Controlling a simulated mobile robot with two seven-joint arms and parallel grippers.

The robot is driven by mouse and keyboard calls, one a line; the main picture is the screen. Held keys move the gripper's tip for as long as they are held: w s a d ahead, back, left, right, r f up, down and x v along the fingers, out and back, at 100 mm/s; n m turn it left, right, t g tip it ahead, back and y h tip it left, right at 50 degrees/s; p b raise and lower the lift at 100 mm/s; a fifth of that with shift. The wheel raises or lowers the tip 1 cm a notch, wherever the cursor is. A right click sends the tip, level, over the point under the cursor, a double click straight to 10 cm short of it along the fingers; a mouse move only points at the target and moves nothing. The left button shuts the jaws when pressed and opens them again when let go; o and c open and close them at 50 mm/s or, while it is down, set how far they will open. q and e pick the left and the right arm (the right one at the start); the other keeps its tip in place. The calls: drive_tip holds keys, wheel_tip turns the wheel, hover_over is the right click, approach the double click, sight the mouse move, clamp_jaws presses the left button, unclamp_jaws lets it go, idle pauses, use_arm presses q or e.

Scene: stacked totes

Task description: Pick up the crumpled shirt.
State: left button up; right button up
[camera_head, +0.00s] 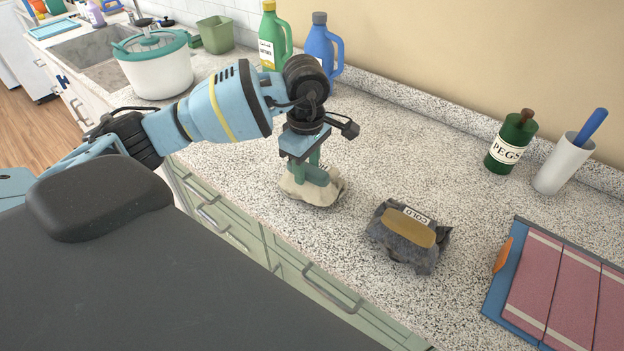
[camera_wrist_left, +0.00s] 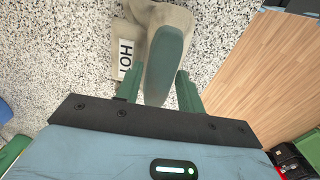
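A cream crumpled cloth (camera_head: 313,195) with a teal patch lies on the speckled counter in the head view. In the left wrist view this cloth (camera_wrist_left: 165,14) carries a white tag reading HOT. A dark grey crumpled cloth (camera_head: 408,250) with a tan patch and a COLD tag lies to its right. I cannot tell which the task calls the shirt. My left gripper (camera_head: 311,164) points down over the cream cloth. In the left wrist view its green fingers (camera_wrist_left: 159,86) stand apart, with part of the teal patch between them. My right gripper is not in view.
A blue board with folded pink cloth (camera_head: 560,294) lies at the right. A green PEGS bottle (camera_head: 512,143) and white cup (camera_head: 563,164) stand behind. Green (camera_head: 275,37) and blue (camera_head: 321,50) jugs and a lidded pot (camera_head: 157,73) stand behind my left arm.

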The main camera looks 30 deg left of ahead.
use_arm(q)
clamp_jaws()
idle(1.4)
